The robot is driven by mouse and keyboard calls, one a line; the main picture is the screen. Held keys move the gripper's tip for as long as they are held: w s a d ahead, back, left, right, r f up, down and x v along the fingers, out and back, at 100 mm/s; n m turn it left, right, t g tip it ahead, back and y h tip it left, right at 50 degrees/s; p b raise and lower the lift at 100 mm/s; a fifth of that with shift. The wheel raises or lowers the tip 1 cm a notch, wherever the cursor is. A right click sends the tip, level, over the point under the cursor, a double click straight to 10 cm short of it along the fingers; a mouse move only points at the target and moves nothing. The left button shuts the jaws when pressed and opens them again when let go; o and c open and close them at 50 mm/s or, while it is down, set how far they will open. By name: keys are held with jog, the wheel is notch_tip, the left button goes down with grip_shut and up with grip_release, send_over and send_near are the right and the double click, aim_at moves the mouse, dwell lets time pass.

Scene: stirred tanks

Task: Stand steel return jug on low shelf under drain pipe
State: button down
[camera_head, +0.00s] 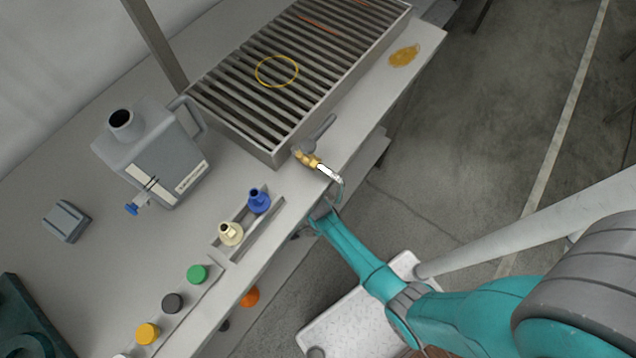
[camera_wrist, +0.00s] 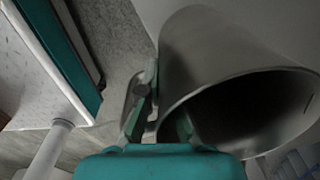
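The steel return jug (camera_wrist: 225,75) fills the right of the wrist view, its dark round mouth facing the camera. My gripper (camera_wrist: 160,112) is at the jug's rim. One finger shows outside the wall; a greenish shape inside the mouth may be the other finger or a reflection. Whether the fingers press on the wall is unclear. In the head view my gripper (camera_head: 330,195) is at the table's front edge, just below the drain pipe (camera_head: 328,174) with its brass valve (camera_head: 306,157). I cannot make out the jug there. The low shelf (camera_head: 368,160) shows only partly below the tabletop.
A slatted metal grate (camera_head: 275,155) stands on the table behind the valve. A grey canister (camera_head: 150,140), a blue funnel (camera_head: 259,199), a cream funnel (camera_head: 230,233) and several coloured caps stand to the left. Orange (camera_head: 250,297) shows below the edge. Floor at right is mostly open.

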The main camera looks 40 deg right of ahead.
jog(key=shift+f, duration=0.45)
jog(key=c, duration=1.3)
grip_release()
jog(key=shift+r, duration=3.8)
